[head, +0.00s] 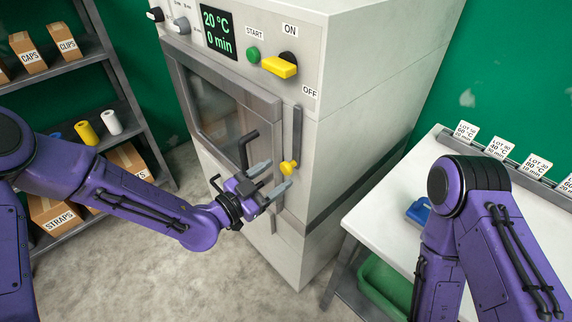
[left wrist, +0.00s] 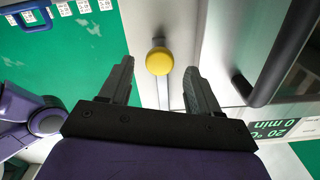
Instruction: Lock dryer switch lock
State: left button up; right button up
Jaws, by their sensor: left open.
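The dryer (head: 345,120) is a pale cabinet with a yellow rotary switch (head: 281,67) on its upper panel, between the ON and OFF labels. The switch handle lies roughly level, just below ON. Under it a narrow grey bar (head: 298,130) hangs on the dryer's front, with a yellow knob (head: 289,168) at its lower end, which looks like the switch lock. My left gripper (head: 274,175) is open and empty close to this knob. In the left wrist view the knob (left wrist: 158,61) sits between the open fingertips (left wrist: 159,78), apart from both. My right gripper is out of view.
The dryer door has a black handle (head: 247,147) just left of the knob. A white table (head: 385,195) with a blue object (head: 418,211) stands at right, under my right arm. A shelf (head: 70,85) with boxes stands at left. Floor between is clear.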

aim_at(284, 170)
pick_arm(q)
jog(key=x, duration=0.4)
jog(key=shift+w+d+p, duration=0.15)
jog(key=shift+p, duration=0.25)
grip_shut()
jog(key=shift+r+p, duration=1.1)
jog(key=shift+r, duration=1.15)
jog(key=shift+w, duration=0.1)
grip_release()
